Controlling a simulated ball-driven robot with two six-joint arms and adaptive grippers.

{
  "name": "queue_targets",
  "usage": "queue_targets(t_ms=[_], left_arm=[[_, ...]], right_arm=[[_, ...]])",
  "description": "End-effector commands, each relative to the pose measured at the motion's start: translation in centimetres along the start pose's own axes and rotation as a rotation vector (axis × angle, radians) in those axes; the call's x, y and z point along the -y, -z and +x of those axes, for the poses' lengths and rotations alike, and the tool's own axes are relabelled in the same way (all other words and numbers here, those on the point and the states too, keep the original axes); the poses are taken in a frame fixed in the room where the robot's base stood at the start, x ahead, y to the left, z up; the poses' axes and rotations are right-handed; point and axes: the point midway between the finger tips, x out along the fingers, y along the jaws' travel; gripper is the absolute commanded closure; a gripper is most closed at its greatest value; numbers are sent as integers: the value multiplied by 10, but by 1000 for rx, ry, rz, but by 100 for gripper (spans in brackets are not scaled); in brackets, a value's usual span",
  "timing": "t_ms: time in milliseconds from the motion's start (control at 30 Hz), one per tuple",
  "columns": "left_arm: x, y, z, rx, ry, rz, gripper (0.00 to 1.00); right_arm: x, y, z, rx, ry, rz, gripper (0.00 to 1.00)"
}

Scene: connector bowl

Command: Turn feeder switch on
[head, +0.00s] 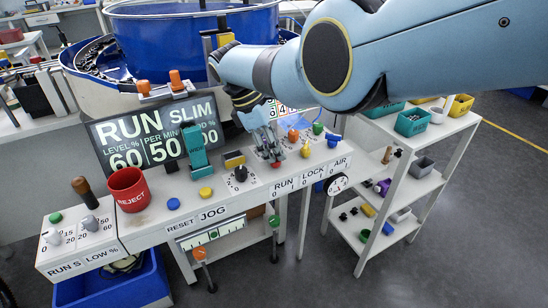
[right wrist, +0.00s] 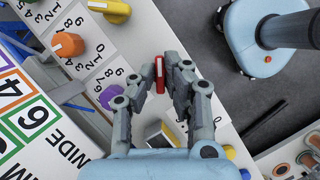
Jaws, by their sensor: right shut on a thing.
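A small red switch handle (right wrist: 159,70) stands on the white control panel (right wrist: 92,58) between my right gripper's fingertips. My right gripper (right wrist: 161,80) is shut on this handle, with a finger on each side. In the head view my right gripper (head: 271,153) reaches down to the panel just above the RUN label (head: 284,184), and a bit of red (head: 276,164) shows at its tips. The fingers hide most of the switch, so its setting cannot be told. My left gripper is not in view.
Orange (head: 293,135), yellow (head: 305,151) and green (head: 317,128) knobs stand close to the right. A black dial (head: 240,174) is to the left. A red REJECT cup (head: 127,188) and a display (head: 155,135) stand further left. A blue bowl (head: 170,40) is behind.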

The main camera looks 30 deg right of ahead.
Motion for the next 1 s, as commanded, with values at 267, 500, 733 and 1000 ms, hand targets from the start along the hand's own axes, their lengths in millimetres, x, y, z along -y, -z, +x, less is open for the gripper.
queue_targets(t_ms=[267, 500, 733, 1000], left_arm=[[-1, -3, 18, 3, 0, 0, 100], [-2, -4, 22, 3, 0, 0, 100], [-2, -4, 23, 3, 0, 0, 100], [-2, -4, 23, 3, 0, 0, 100]], right_arm=[[1, 2, 3, -1, 59, 132, 100], [0, 1, 2, -2, 79, 183, 100], [1, 1, 1, -2, 83, 192, 100], [1, 1, 1, -2, 83, 192, 84]])
